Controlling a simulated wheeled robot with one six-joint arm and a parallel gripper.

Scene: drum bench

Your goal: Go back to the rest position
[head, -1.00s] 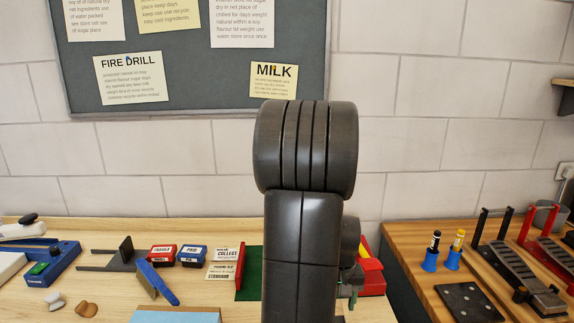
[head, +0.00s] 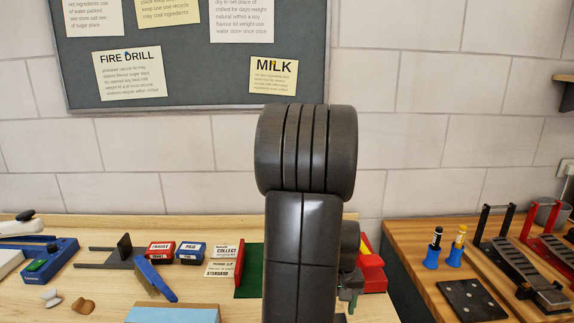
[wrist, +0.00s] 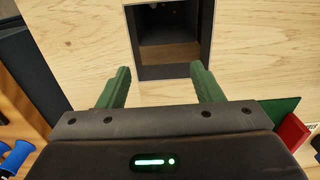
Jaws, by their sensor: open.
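My gripper (wrist: 160,88) shows in the wrist view with its two green fingers apart and nothing between them. It hangs over the light wooden bench (wrist: 255,60), above a square dark opening (wrist: 172,25) in the bench top. In the head view my dark arm stands upright in the middle and hides most of the gripper and the bench behind it.
A green mat with a red edge (head: 240,268) lies just left of my arm, and a red and yellow item (head: 371,272) just right. Stamps (head: 160,250), cards (head: 222,262) and a blue-handled brush (head: 158,280) lie further left. Pedals (head: 515,268) stand on the right bench.

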